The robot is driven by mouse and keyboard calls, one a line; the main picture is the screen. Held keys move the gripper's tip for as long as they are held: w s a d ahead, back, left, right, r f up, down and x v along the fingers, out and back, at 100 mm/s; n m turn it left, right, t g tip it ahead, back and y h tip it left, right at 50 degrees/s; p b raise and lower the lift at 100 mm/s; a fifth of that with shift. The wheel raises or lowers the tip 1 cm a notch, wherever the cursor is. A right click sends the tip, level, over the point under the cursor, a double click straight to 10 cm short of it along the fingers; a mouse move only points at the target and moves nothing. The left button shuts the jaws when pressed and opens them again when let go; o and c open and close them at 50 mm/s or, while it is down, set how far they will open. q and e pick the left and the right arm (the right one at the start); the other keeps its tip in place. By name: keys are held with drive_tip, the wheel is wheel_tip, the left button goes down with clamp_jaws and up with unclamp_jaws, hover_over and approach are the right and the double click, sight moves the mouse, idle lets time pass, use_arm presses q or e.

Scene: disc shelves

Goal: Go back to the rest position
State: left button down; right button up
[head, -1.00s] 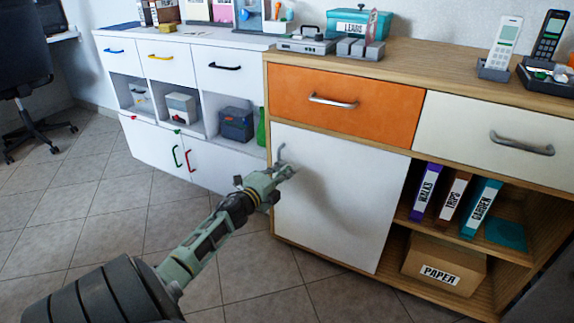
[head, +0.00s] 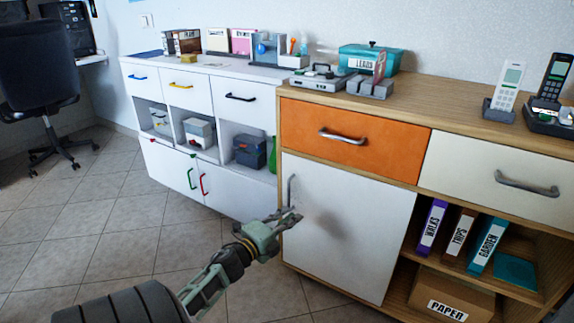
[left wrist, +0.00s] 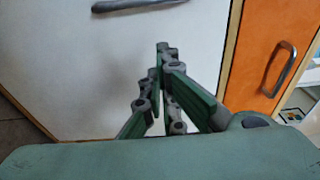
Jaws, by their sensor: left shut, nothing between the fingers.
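My left gripper (head: 288,217) is shut and empty. In the head view it is in front of the lower left part of the white cabinet door (head: 345,235), just below the door's grey handle (head: 291,190). The gripper does not hold the handle. In the left wrist view the closed fingers (left wrist: 163,52) point at the white door, with the handle (left wrist: 140,5) at the top edge, apart from them. The door looks shut. My right gripper is not in view.
The wooden cabinet has an orange drawer (head: 350,138), a cream drawer (head: 490,175) and open shelves with binders and a paper box (head: 450,295). A white cabinet (head: 240,195) stands to the left. An office chair (head: 38,70) is far left. Tiled floor is clear in front.

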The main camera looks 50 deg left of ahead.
use_arm(q)
drive_tip(key=shift+s, duration=0.4)
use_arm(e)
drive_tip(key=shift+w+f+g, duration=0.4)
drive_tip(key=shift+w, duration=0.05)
